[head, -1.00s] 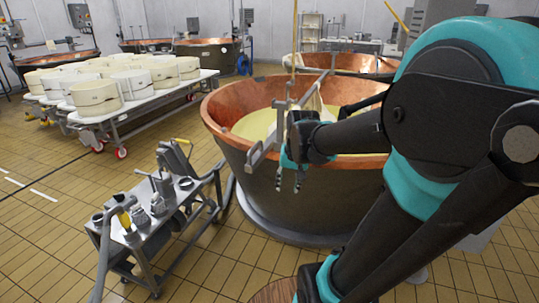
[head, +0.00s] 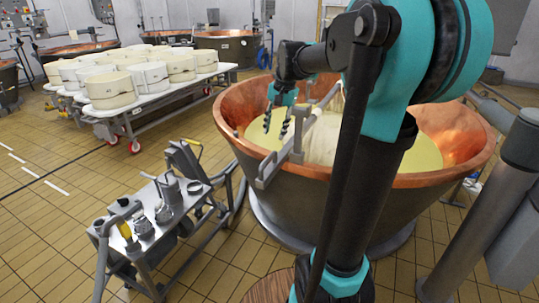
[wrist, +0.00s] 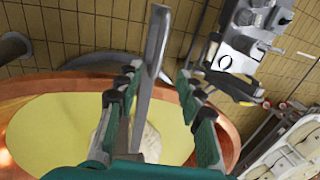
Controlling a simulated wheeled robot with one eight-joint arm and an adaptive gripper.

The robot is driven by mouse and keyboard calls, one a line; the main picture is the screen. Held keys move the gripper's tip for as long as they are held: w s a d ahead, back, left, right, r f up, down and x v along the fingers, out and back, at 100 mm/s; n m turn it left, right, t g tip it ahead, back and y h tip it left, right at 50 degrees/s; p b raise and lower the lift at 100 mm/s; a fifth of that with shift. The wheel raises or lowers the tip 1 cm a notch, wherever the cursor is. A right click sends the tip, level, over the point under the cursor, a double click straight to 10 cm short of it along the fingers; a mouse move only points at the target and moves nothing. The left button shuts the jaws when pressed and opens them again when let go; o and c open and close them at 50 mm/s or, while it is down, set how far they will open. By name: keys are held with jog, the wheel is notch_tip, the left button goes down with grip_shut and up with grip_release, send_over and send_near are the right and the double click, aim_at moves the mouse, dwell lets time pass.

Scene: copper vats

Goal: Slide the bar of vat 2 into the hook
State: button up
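The vat (head: 235,112) is a large copper-rimmed tub of pale yellow liquid; its rim also shows in the wrist view (wrist: 228,135). The grey metal bar (head: 268,172) crosses the near-left rim, its outer end sticking out beyond the vat. A whitish cloth (head: 323,135) hangs by it inside. I cannot make out the hook clearly, and my arm hides part of the vat.
A grey tool cart (head: 150,228) stands left of the vat. A white wheeled table (head: 150,98) with several cheese moulds is behind it. More vats (head: 225,42) stand at the back. Tiled floor is clear at the left front.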

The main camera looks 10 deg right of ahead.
aim_at(269, 157)
jog(key=f, duration=0.3)
jog(key=a+f, duration=0.1)
jog(key=f, duration=0.3)
jog(key=w+f, duration=0.1)
jog(key=f, duration=0.2)
jog(key=shift+a+f, duration=0.3)
jog(key=shift+c, duration=0.2)
grip_shut()
jog(key=shift+w, duration=0.1)
